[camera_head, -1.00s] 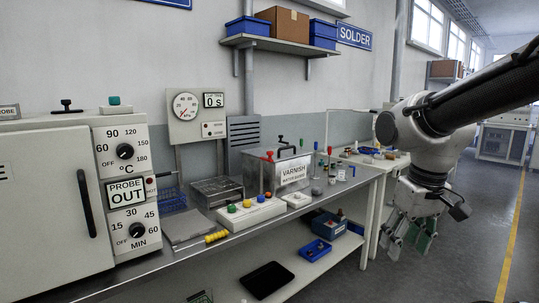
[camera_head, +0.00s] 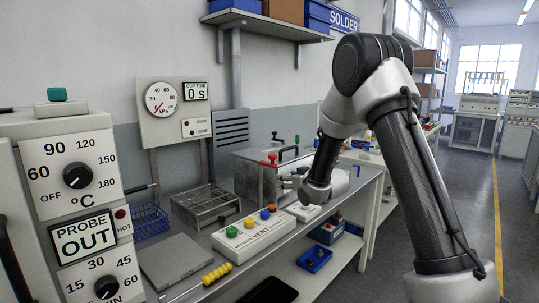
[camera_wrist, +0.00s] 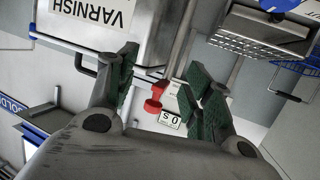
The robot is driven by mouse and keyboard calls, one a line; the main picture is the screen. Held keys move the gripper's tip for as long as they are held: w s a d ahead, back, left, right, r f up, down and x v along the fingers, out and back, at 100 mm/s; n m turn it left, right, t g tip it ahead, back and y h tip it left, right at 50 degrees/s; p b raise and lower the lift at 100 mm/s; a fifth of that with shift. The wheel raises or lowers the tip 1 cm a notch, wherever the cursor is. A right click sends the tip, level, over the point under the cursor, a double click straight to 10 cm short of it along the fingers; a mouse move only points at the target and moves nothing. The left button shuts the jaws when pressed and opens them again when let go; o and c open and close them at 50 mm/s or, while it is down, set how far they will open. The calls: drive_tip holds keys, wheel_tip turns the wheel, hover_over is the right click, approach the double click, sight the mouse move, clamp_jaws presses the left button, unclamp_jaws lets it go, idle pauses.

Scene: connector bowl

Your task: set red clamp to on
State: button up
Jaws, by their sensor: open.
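The red clamp (camera_head: 269,160) is a red-topped handle at the front left of the grey metal varnish tank (camera_head: 246,174). In the wrist view the red clamp (camera_wrist: 155,97) shows between my open fingers, closer to the left finger; I cannot tell its exact depth or whether a finger touches it. My gripper (camera_head: 287,182) is at the front of the tank, just right of the clamp. It is open and empty, with green finger pads in the wrist view (camera_wrist: 168,92). My gripper and wrist hide most of the tank's front and its label.
A white box with coloured knobs (camera_head: 252,234) stands on the bench before the tank. A wire-topped metal tray (camera_head: 206,203) and a blue wire basket (camera_head: 150,220) are to the left. A black handle (camera_head: 287,147) rises from the tank lid. The floor at right is clear.

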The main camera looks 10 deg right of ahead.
sight(275, 158)
drive_tip(key=r+t, duration=0.1)
drive_tip(key=r, duration=0.1)
drive_tip(key=w+a+r+t+y, duration=0.1)
drive_tip(key=r, duration=0.1)
drive_tip(key=a+r, duration=0.1)
drive_tip(key=r, duration=0.2)
drive_tip(key=shift+w+t+y, duration=0.4)
drive_tip(key=x, duration=0.7)
drive_tip(key=shift+w, duration=0.1)
drive_tip(key=shift+d+f, duration=0.1)
clamp_jaws()
